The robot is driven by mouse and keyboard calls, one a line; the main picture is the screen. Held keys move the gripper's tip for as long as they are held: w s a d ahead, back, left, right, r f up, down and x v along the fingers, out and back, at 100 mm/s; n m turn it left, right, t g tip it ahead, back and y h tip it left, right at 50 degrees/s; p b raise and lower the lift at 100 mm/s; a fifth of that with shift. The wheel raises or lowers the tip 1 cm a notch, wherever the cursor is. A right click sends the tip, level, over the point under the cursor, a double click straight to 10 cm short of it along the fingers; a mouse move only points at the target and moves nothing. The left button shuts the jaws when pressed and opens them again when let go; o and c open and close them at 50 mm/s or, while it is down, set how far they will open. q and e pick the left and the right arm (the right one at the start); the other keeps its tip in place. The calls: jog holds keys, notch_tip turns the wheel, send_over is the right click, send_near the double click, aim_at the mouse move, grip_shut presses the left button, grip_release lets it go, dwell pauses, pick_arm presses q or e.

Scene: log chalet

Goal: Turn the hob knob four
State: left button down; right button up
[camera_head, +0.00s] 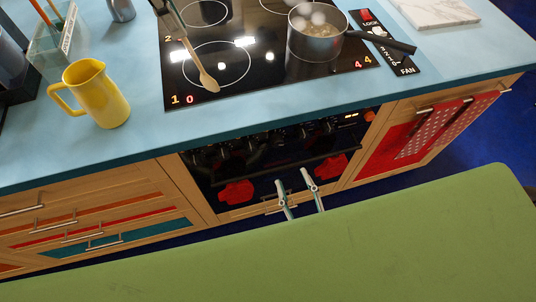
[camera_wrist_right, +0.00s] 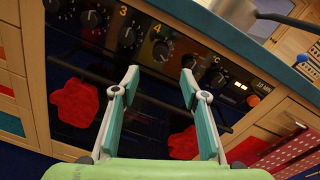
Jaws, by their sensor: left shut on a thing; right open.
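Hob knob four (camera_wrist_right: 161,48) is a dark round knob under a yellow 4 on the black front panel. My right gripper (camera_wrist_right: 160,75) is open and empty, with its teal fingertips just below that knob and either side of it in the picture, apparently not touching. In the head view the right gripper (camera_head: 296,178) is low before the oven front. On the black hob (camera_head: 265,70), a red digit, seemingly 4, stands beside the yellow 4. At top left, my left gripper (camera_head: 170,18) is shut on a wooden spoon (camera_head: 207,80), which hangs over the hob.
A steel pot (camera_head: 316,45) stands on the hob's right side, handle pointing right. A yellow jug (camera_head: 97,95) stands on the blue worktop. Knob three (camera_wrist_right: 128,37) and the °C knob (camera_wrist_right: 207,75) flank knob four. An oven handle bar (camera_head: 290,172) runs below.

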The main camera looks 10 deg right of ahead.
aim_at(278, 144)
pick_arm(q)
notch_tip(278, 144, up, 2)
jog(key=shift+d+r+p, duration=0.1)
jog(key=shift+r+p, duration=0.1)
jog(key=shift+p, duration=0.95)
pick_arm(e)
jog(key=w, duration=1.1)
jog(key=shift+w+a, duration=0.35)
jog(key=shift+w, duration=0.05)
jog(key=shift+c, duration=0.4)
jog(key=c, duration=1)
